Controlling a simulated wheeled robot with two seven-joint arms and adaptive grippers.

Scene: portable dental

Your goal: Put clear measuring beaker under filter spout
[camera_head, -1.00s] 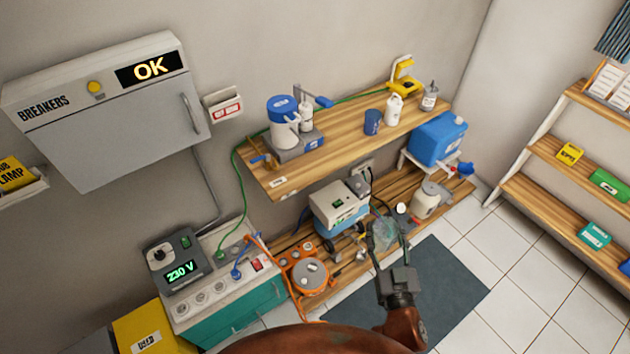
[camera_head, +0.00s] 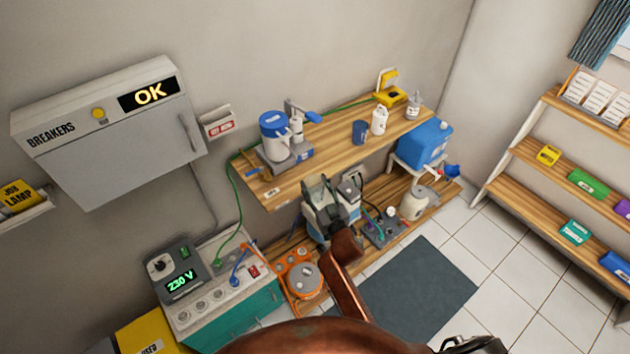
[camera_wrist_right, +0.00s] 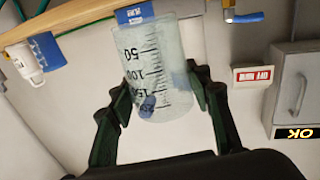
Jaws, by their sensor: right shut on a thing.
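The clear measuring beaker (camera_wrist_right: 157,75), with black graduation marks, is between the fingers of my right gripper (camera_wrist_right: 165,102) in the right wrist view. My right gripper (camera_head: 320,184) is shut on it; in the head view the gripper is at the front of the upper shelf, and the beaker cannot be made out. A white canister with a blue lid (camera_head: 274,133), apparently the filter, stands on a grey base on the upper shelf. My left gripper is not in view.
The upper wooden shelf (camera_head: 345,150) also bears a blue cup (camera_head: 360,131), a white bottle (camera_head: 379,121) and a yellow lamp (camera_head: 389,93). A blue water container (camera_head: 424,142) stands right. Below are an orange cable reel (camera_head: 303,282) and a socket cabinet (camera_head: 225,300).

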